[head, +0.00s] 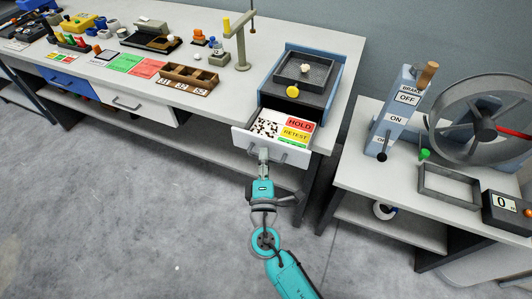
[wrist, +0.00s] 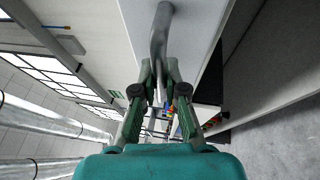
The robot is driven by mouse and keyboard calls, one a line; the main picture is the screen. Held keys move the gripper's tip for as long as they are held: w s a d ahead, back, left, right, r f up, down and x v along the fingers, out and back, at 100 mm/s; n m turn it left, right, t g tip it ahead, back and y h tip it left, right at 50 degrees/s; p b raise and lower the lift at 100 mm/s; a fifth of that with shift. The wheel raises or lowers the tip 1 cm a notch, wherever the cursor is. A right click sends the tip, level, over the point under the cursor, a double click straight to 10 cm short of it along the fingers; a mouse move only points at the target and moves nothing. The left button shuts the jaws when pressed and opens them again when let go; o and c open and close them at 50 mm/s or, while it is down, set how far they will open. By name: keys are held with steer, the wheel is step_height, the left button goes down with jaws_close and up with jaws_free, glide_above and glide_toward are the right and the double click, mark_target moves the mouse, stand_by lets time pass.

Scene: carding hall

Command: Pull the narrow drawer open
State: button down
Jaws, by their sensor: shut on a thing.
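The narrow drawer (head: 243,138) has a white front and stands partly out from the right end of the long bench. Inside it show dark and pale bits at left and a red HOLD card, a yellow RETEST card and a green card at right. My gripper (head: 263,153) is at the drawer's front, shut on its grey bar handle (head: 283,157). In the wrist view the handle (wrist: 160,35) runs up from between my fingers (wrist: 158,68), beside the pale drawer front (wrist: 195,30). The fingers hide part of the handle.
A blue-sided housing with a dark tray (head: 304,70) stands on the bench above the drawer. A wider white drawer (head: 137,104) and a blue drawer (head: 66,82) are at left. A side table (head: 373,176) with a brake lever and wheel is at right. The floor in front is clear.

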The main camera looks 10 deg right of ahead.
steer(key=c, duration=1.5)
jaws_free()
steer(key=v, duration=1.2)
steer(key=shift+f, duration=0.15)
